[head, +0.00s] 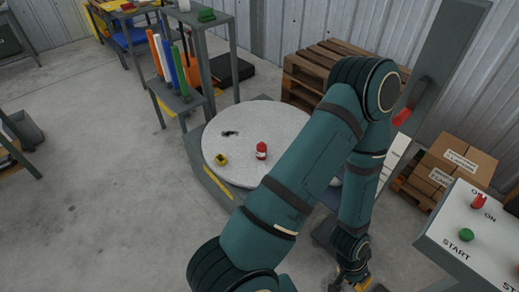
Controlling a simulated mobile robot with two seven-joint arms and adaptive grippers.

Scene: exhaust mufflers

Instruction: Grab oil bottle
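A small red bottle with a pale label (261,152), which looks like the oil bottle, stands upright on a round light-grey table (285,120). An arm comes in from the bottom, a little left of centre, bends at the upper right and hangs down; I take it as my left arm. Its gripper (354,282) is low at the bottom edge, well to the right of and below the bottle, not touching it. Its fingers are small and partly cut off, so their opening is unclear. My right gripper is not in view.
A small yellow object (221,159) and a dark mark lie on the round table. A control panel (480,240) with green and red controls stands at right. Cardboard boxes (458,165) and wooden pallets (310,75) are behind. A rack (180,95) holds coloured tubes. The left floor is largely clear.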

